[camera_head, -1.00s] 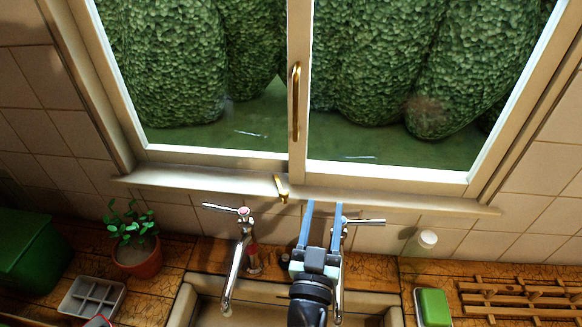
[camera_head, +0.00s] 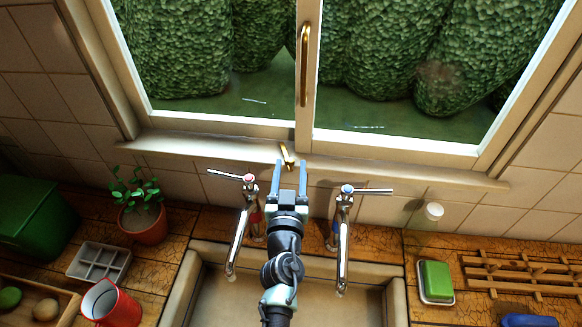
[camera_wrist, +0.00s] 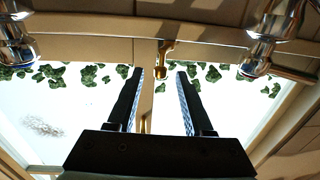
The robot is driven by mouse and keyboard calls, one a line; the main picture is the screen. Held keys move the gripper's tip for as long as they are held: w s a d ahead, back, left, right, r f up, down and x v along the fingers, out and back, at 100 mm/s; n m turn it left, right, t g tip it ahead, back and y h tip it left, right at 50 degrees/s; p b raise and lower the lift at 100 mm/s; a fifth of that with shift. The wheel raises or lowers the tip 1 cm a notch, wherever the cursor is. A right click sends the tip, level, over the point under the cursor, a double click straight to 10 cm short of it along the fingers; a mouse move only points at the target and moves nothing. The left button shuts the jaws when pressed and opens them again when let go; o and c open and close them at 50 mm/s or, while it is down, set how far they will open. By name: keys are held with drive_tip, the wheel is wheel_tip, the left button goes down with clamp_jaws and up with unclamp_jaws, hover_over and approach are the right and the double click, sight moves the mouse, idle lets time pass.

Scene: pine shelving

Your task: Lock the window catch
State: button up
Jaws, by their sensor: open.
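The window catch (camera_head: 287,156) is a small brass lever at the bottom of the window, by the sill below the central upright. In the head view it leans a little off vertical. It also shows in the wrist view (camera_wrist: 165,56), beyond the fingertips and roughly between their lines. My gripper (camera_head: 289,168) is open and empty, with its two fingers pointing at the window and their tips just below the catch in the head view. Its fingers frame the central upright in the wrist view (camera_wrist: 160,75). I cannot tell whether any finger touches the catch.
A tall brass handle (camera_head: 305,66) is on the central upright. Two taps, left (camera_head: 243,222) and right (camera_head: 344,235), flank my arm above the sink (camera_head: 340,305).

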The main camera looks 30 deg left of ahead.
sight(286, 153)
drive_tip(key=shift+b+x, duration=0.5)
drive_tip(key=shift+x, duration=1)
clamp_jaws()
